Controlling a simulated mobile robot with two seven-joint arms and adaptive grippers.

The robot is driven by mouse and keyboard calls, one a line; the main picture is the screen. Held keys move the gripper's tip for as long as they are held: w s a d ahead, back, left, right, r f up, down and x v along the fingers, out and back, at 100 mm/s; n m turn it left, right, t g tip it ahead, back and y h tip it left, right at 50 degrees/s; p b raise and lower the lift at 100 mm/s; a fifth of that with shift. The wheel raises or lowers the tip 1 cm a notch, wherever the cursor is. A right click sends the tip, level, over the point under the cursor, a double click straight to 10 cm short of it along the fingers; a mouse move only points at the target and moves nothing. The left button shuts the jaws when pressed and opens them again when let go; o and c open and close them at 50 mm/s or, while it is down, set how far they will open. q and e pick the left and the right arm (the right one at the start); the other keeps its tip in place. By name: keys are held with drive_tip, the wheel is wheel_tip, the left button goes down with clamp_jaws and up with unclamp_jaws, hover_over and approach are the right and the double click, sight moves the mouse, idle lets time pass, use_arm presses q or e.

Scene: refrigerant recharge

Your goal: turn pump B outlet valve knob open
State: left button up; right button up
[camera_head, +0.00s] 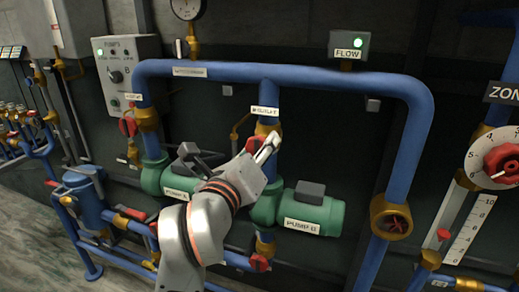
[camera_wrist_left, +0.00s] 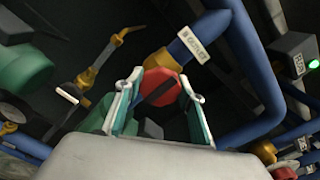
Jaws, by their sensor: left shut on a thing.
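The pump B outlet valve knob (camera_head: 254,145) is red and sits on a brass valve body on the blue vertical pipe above pump B (camera_head: 312,214). In the left wrist view the knob (camera_wrist_left: 161,87) shows as a red rounded face with a dark bar across it, at an angle. My left gripper (camera_head: 267,147) is at the knob, with one finger on each side. In the wrist view its fingers (camera_wrist_left: 166,96) close around the knob. The gripper hides much of the knob in the head view.
Pump A (camera_head: 177,180) stands left of pump B. Blue pipes (camera_head: 270,72) frame the area. A pump control box (camera_head: 126,72) is at the upper left, a lit flow box (camera_head: 347,47) at the upper right. A red-handled dial (camera_head: 497,158) is far right.

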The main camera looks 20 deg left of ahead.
use_arm(q)
drive_tip(key=o, duration=1.1)
drive_tip(key=shift+o, duration=0.2)
drive_tip(key=shift+r, duration=0.1)
wheel_tip(320, 180, up, 10)
drive_tip(key=shift+f, duration=0.1)
drive_tip(key=shift+a, duration=0.15)
